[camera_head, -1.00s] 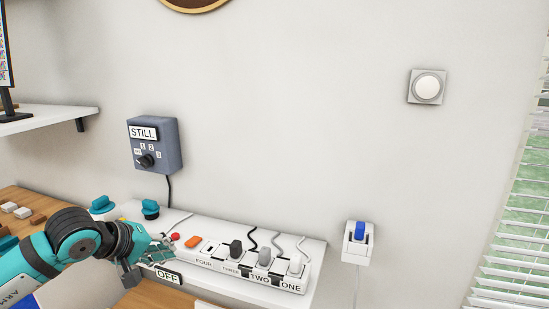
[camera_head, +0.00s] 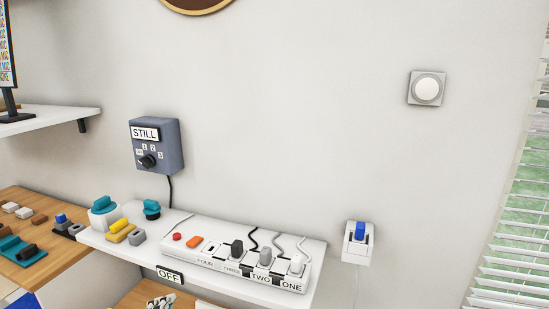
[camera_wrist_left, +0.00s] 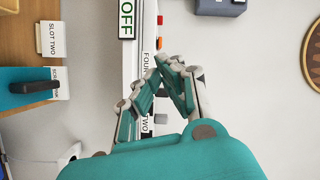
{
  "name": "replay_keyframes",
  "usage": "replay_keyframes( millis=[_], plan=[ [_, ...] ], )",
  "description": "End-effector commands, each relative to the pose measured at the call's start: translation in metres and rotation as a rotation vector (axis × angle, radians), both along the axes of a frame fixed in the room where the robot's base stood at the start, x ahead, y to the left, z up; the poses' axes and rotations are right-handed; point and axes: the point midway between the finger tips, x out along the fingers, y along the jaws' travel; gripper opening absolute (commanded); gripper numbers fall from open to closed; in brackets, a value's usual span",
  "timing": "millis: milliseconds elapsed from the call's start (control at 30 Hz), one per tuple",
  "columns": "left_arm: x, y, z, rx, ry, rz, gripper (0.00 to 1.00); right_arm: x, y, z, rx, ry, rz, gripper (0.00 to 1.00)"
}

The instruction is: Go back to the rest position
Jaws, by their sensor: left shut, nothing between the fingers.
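My left gripper (camera_head: 161,301) shows only as a small part at the bottom edge of the head view, below the white shelf. In the left wrist view, my left gripper (camera_wrist_left: 164,68) has its fingertips together with nothing between them. The power strip (camera_head: 245,265) lies on the shelf (camera_head: 120,246), apart from the gripper, with labels such as FOUR, TWO and ONE. An OFF sign (camera_head: 170,275) hangs at the shelf's front edge. My right gripper is in neither view.
A STILL dial box (camera_head: 156,146) is on the wall. Teal-topped, yellow and grey pieces stand on the shelf's left part. A wooden table (camera_head: 60,252) with blocks is at the left. A blue switch (camera_head: 360,232) and a round button (camera_head: 427,88) are on the wall.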

Motion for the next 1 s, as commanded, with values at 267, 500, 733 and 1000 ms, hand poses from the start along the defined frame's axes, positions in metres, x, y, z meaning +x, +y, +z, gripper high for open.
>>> replay_keyframes(
  millis=[267, 500, 733, 1000],
  plan=[
    [-0.111, 0.015, -0.146, -0.618, 0.586, 0.327, 0.0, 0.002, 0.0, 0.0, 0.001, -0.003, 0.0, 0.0],
    [-0.193, 0.002, -0.195, -0.86, 0.878, 0.529, 0.0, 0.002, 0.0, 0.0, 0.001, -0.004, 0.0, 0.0],
    [-0.235, -0.011, -0.232, -0.966, 1.044, 0.651, 0.0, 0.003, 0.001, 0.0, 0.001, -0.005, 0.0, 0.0],
    [-0.223, -0.013, -0.316, -0.949, 1.073, 0.663, 0.0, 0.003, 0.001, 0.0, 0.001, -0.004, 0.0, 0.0]
  ],
)
